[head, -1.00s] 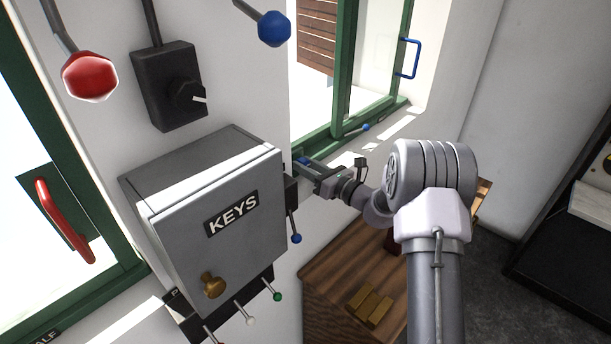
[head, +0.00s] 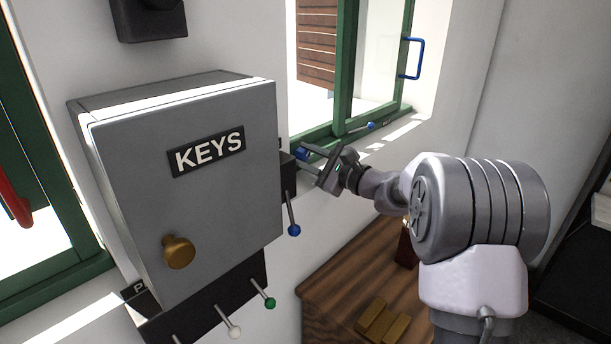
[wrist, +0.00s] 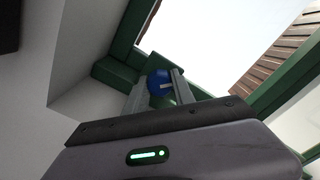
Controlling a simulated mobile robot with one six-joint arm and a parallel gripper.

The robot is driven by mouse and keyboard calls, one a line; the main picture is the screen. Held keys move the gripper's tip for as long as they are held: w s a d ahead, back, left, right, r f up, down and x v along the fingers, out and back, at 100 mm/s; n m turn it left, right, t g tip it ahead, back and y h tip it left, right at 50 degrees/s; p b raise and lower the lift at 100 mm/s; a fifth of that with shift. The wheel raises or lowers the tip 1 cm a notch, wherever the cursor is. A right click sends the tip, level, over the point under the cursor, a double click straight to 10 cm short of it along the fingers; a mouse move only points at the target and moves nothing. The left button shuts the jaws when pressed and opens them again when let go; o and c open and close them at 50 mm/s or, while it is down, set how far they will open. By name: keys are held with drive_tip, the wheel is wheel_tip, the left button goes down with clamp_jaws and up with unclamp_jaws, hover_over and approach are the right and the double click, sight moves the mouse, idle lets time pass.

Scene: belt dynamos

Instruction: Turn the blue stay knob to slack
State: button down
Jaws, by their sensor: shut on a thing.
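A blue knob (head: 302,152) sits at the lower left corner of the green window frame (head: 338,128), just right of the key cabinet. My gripper (head: 304,157) reaches in from the right and is shut on this knob. In the wrist view the blue knob (wrist: 159,82) shows between the two fingers (wrist: 160,92), with part of the green frame behind it. Any mark on the knob's setting is hidden or too small to read.
A grey cabinet marked KEYS (head: 190,165) stands close on the left. A blue-tipped lever (head: 294,230) hangs just below my gripper. Another blue-ended rod (head: 371,125) lies at the sill, and a blue handle (head: 413,58) is on the open window. A wooden bench (head: 345,290) is below.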

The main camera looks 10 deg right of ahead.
drive_tip(key=n+b, duration=0.1)
drive_tip(key=b, duration=0.2)
drive_tip(key=n+b, duration=0.2)
drive_tip(key=b, duration=0.1)
drive_tip(key=n+b, duration=0.2)
drive_tip(key=b, duration=0.1)
drive_tip(key=shift+f, duration=0.35)
drive_tip(key=n+b, duration=0.3)
drive_tip(key=b, duration=0.2)
drive_tip(key=shift+r+n, duration=0.3)
drive_tip(key=shift+n, duration=0.1)
drive_tip(key=shift+r, duration=0.1)
drive_tip(key=c, duration=1.1)
unclamp_jaws()
drive_tip(key=shift+o, duration=0.2)
drive_tip(key=p+v, duration=0.2)
drive_tip(key=v, duration=1.5)
drive_tip(key=shift+s, duration=0.2)
